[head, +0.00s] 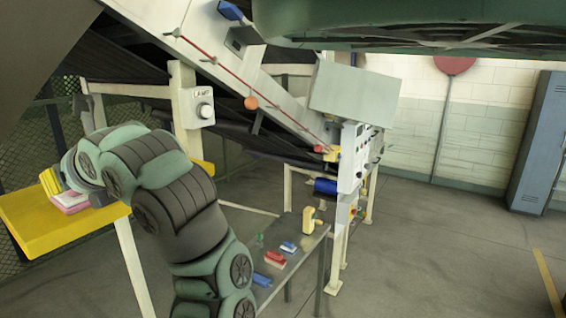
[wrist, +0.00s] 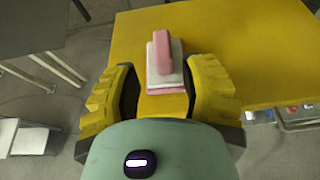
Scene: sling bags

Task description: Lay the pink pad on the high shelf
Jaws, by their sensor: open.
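The pink pad (head: 70,202) lies flat on a raised yellow shelf (head: 40,232) at the left in the head view. In the wrist view the pad (wrist: 163,82) shows a pink grip on top of a white layer and a pink base, on the yellow surface (wrist: 245,50). My gripper (head: 52,184) is over the shelf. In the wrist view my gripper (wrist: 162,68) is open, its yellow fingers on either side of the pad with visible gaps. The palm side hides the nearest part of the shelf.
A lower grey table (head: 296,262) holds a yellow object (head: 313,219) and several small blue, red and green items. A sloping conveyor frame (head: 240,75) runs above. A blue locker (head: 540,145) stands at the right. The floor between is open.

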